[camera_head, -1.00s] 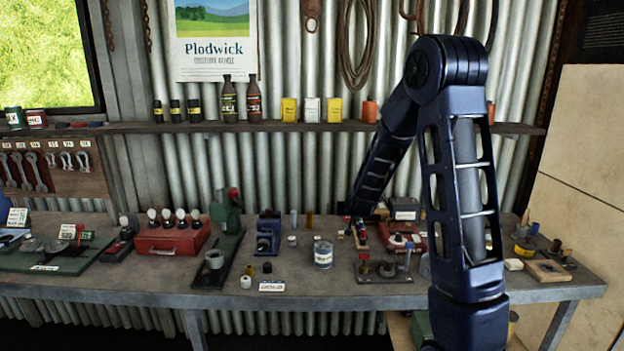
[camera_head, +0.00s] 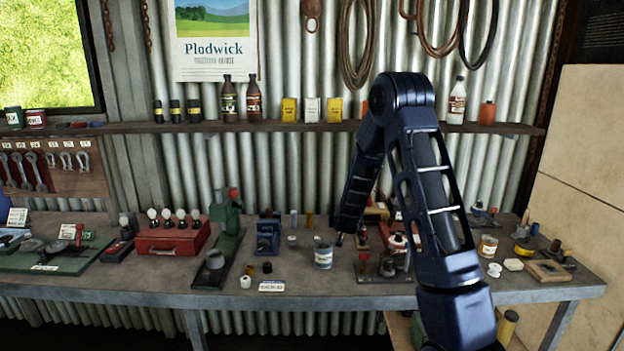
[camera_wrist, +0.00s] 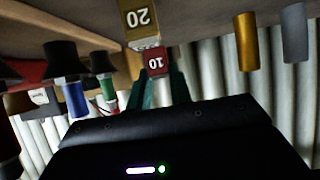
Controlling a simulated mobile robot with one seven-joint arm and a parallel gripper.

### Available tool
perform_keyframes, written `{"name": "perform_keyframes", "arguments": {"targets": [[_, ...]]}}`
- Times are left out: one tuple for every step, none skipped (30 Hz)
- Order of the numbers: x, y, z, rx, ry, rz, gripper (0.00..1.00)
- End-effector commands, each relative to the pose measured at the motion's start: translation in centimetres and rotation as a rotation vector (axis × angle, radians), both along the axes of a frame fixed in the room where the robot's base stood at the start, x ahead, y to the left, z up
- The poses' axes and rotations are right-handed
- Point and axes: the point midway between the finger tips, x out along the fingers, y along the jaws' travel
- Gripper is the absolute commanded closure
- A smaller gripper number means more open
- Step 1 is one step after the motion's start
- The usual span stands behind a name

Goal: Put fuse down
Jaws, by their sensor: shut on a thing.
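In the wrist view a small red fuse marked 10 (camera_wrist: 154,62) sits between the green fingers of my gripper (camera_wrist: 158,88), which is shut on it. A yellow fuse-like piece marked 20 (camera_wrist: 138,18) shows just beyond it; whether they touch is unclear. In the head view my gripper (camera_head: 341,238) is low over the workbench (camera_head: 230,296), behind and right of a glass jar (camera_head: 323,257). The fuse is too small to make out there.
A blue tool (camera_head: 268,236) and a green press (camera_head: 222,235) stand left of the gripper. A red case with bulbs (camera_head: 172,240) is farther left. Dark-topped knobs with blue (camera_wrist: 74,97) and green bodies are close to the gripper in the wrist view.

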Motion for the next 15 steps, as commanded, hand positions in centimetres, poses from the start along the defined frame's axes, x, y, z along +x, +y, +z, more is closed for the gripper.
{"name": "perform_keyframes", "arguments": {"targets": [[0.7,0.0,-0.4,0.0,0.0,0.0,1.0],[1.1,0.0,-0.7,0.0,0.001,0.0,1.0],[1.6,0.0,-0.9,0.0,0.0,0.0,1.0],[2.0,0.0,-1.0,0.0,0.0,0.001,1.0],[2.3,0.0,-1.2,0.0,0.0,0.001,1.0],[2.8,0.0,-1.5,-0.001,0.0,0.0,1.0],[3.1,0.0,-1.6,0.0,0.0,0.0,1.0],[3.4,0.0,-1.8,0.0,-0.001,0.0,1.0],[3.8,-0.1,-2.0,0.0,-0.001,0.0,1.0],[4.1,-0.1,-2.2,0.0,0.0,0.0,1.0],[4.3,0.0,-2.3,0.0,0.0,0.0,1.0],[4.7,0.0,-2.5,0.0,0.0,0.0,1.0],[5.0,0.0,-2.6,0.0,-0.001,0.0,1.0],[5.3,0.0,-2.6,0.0,-0.001,0.0,1.0],[5.5,0.0,-2.3,0.0,-0.002,0.001,1.0]]}}
